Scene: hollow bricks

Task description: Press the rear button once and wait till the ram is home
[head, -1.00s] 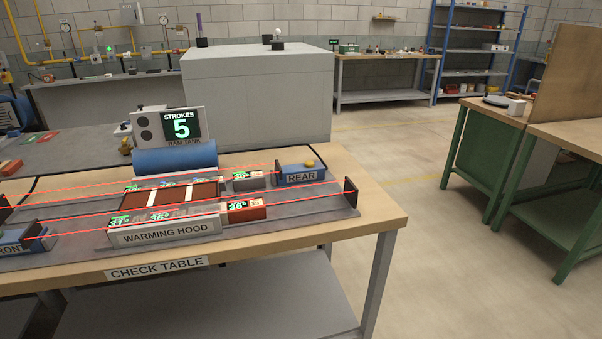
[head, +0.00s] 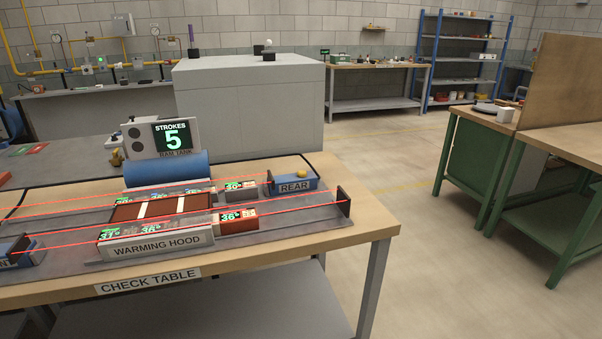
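The blue box marked REAR (head: 293,186) sits at the right end of the far lane on the check table (head: 340,243). A yellow button (head: 301,174) is on its top. The ram tank (head: 166,169) is a blue cylinder behind the lanes, and the display (head: 175,135) above it reads STROKES 5. The warming hood (head: 157,245) stands in the middle, with bricks under and beside it. A red brick (head: 238,221) showing 36° sits at its right end. A grey brick (head: 241,189) showing about 30 lies near the REAR box. Neither gripper is in view.
Red beam lines run along both lanes, with a dark end post (head: 343,200) at the right. The blue FRONT box (head: 20,254) is cut off at the left edge. A large grey block (head: 250,105) stands behind the table. The floor to the right is open up to the green benches (head: 500,165).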

